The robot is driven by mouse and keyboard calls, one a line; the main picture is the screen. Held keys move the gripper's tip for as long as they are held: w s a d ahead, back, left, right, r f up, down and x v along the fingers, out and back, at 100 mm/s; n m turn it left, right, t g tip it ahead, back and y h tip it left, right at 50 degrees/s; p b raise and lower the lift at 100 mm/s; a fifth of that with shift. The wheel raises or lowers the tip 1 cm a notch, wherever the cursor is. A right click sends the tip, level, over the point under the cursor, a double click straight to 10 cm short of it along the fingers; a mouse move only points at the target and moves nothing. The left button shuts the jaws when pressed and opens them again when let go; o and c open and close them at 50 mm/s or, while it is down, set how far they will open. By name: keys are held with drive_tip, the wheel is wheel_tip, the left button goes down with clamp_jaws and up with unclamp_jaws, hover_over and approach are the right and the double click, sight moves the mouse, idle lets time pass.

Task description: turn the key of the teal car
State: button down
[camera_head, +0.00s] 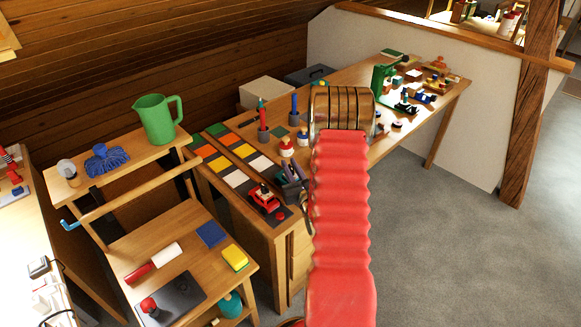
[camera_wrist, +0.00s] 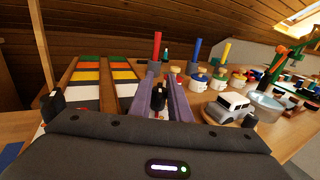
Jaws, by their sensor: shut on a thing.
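I cannot make out a clearly teal car in either view. A pale grey-white toy car (camera_wrist: 228,107) stands on the bench, right of my gripper (camera_wrist: 163,88) in the wrist view. My two purple-grey fingers are close together around a small dark thing (camera_wrist: 159,99) with pale and reddish bits. The fingers hide much of it, and I cannot tell if it is a key. In the head view my gripper (camera_head: 292,184) is low over the bench's near end, right of a red toy car (camera_head: 263,197). My red arm hides part of the bench.
Coloured squares (camera_wrist: 88,75) lie left of my gripper in the wrist view. Pegs and small pots (camera_wrist: 200,80) stand beyond and to the right. In the head view a trolley (camera_head: 150,240) with a green jug (camera_head: 158,119) is on the left. Grey floor (camera_head: 460,250) is clear on the right.

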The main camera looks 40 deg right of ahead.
drive_tip(key=shift+m+h, duration=0.3)
drive_tip(key=shift+h, duration=0.1)
drive_tip(key=c, duration=1.9)
unclamp_jaws()
drive_tip(key=v, duration=1.2)
drive_tip(key=shift+s+a+r, duration=0.1)
drive_tip(key=shift+s+a, duration=0.05)
drive_tip(key=shift+s, duration=0.25)
drive_tip(key=shift+s+a, duration=0.25)
drive_tip(key=shift+s, duration=0.15)
